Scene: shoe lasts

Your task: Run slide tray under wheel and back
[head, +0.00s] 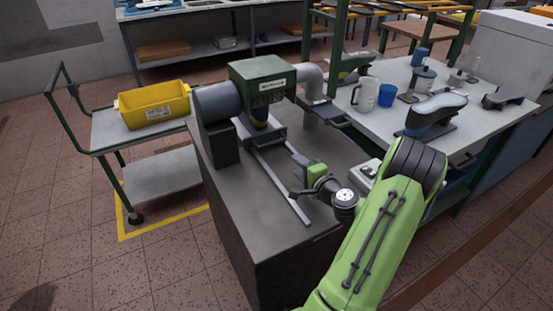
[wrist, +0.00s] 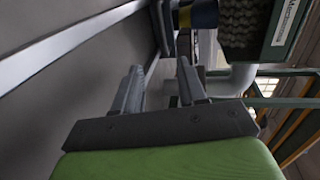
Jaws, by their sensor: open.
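The slide tray (head: 268,139) is a grey plate at the far end of two pale rails (head: 280,186), close under the green machine hood. In the wrist view the tray (wrist: 160,28) shows only in part near the top. A dark textured wheel (head: 266,99) sits under the hood; it also shows in the wrist view (wrist: 240,28). A dark blue piece with a yellow band (head: 262,121) is between wheel and tray; I cannot tell how it rests. My gripper (head: 296,176) is open and empty over the right rail side, apart from the tray. Its fingers show in the wrist view (wrist: 160,88).
A grey pipe (head: 312,95) rises right of the machine. A table (head: 460,145) at right holds a shoe last (head: 436,112), a white mug (head: 366,94) and a blue cup (head: 386,95). A cart with a yellow bin (head: 155,105) stands left. The front bench top (head: 265,238) is clear.

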